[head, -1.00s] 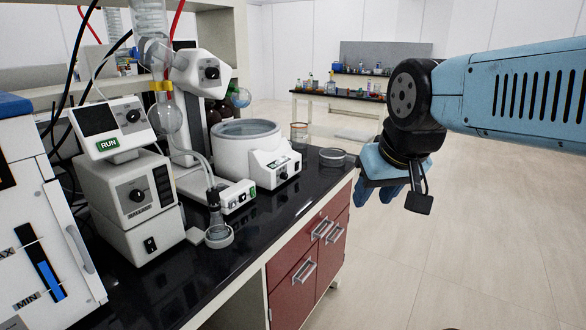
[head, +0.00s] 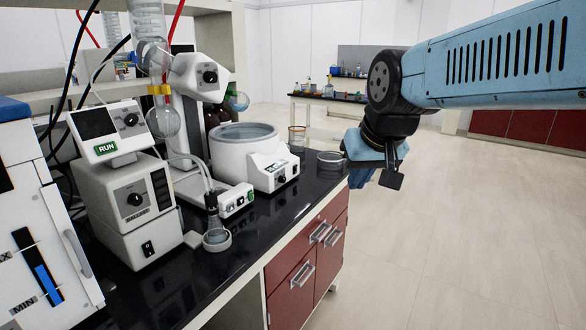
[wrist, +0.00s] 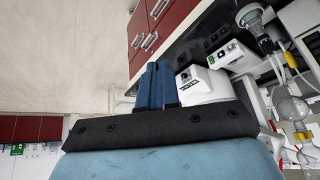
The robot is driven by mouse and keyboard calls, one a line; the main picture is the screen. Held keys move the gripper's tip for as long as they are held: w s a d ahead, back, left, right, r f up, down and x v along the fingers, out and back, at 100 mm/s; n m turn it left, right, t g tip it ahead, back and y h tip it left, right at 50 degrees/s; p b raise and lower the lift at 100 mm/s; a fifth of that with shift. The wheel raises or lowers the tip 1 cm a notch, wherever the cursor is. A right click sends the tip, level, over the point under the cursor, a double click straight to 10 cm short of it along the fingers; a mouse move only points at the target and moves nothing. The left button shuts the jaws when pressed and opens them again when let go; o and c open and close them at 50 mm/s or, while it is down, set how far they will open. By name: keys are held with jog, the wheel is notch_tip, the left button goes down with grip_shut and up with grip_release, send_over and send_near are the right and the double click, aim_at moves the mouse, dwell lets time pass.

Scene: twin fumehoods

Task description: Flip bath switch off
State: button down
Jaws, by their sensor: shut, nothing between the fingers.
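The bath (head: 243,150) is a round white tub on the black bench. Its control box (head: 272,170) faces front right, with a dark panel and a knob; in the head view the switch is too small to read. My gripper (head: 368,182) is shut and empty, to the right of the bath and just off the bench's right edge, apart from the box. In the wrist view the blue fingers (wrist: 156,86) lie together. Beside them the white control box (wrist: 203,84) shows a small green-and-white switch area, whose position I cannot tell.
A glass dish (head: 330,157) and a beaker (head: 297,135) stand between the bath and my gripper. The rotary evaporator (head: 196,85), a flask (head: 216,235) and a white RUN unit (head: 130,200) stand left. Red drawers (head: 320,250) are below; open floor lies right.

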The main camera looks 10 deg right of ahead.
aim_at(295, 169)
jog(key=w+m, duration=0.2)
jog(key=w, duration=1.1)
jog(key=w+d+f+m, duration=0.1)
jog(key=w+f, duration=0.3)
jog(key=w, duration=0.6)
jog(key=w+d+f+m+t, duration=0.1)
jog(key=w+f, duration=0.4)
jog(key=w, duration=0.6)
jog(key=w+d+f+m+t, duration=0.1)
jog(key=w+d+f+m, duration=0.2)
jog(key=w, duration=0.7)
jog(key=shift+w+d+f, duration=0.25)
jog(key=shift+d+f, duration=0.05)
jog(key=shift+f, duration=0.65)
jog(key=x, duration=0.9)
jog(key=shift+a+f, duration=0.15)
jog(key=shift+w+a+f, duration=0.2)
jog(key=shift+w+a, duration=0.35)
jog(key=shift+w, duration=0.25)
jog(key=shift+w+a+r, duration=0.2)
jog(key=shift+w+a, duration=0.65)
